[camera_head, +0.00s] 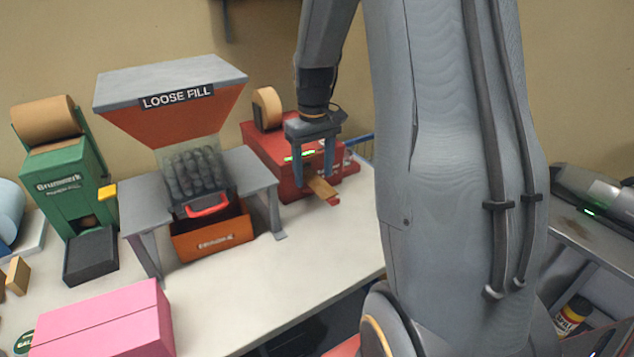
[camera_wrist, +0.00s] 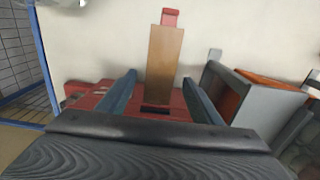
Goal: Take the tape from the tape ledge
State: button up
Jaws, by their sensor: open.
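The tape (camera_head: 321,188) is a flat brown strip sticking out from the front of the red tape dispenser (camera_head: 289,185). A small red piece (camera_head: 334,201) shows at its outer end. My gripper (camera_head: 313,178) is open and points down at the front of the dispenser. In the wrist view, the tape (camera_wrist: 165,62) runs between the two spread fingers of my gripper (camera_wrist: 159,77), with a gap on each side, and reaches beyond their tips. In the head view, the fingers partly hide the dispenser's front and the tape's inner end.
A loose-fill hopper (camera_head: 170,115) on a grey stand (camera_head: 262,168) is left of the dispenser, with an orange box (camera_head: 213,240) beneath. A green paper machine (camera_head: 75,185) stands farther left. A pink box (camera_head: 108,325) lies in front. The table's front middle (camera_head: 310,265) is clear.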

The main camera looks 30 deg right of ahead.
jog(key=shift+c, duration=0.4)
jog(key=c, duration=1)
jog(key=shift+r, duration=0.1)
jog(key=shift+c, duration=0.2)
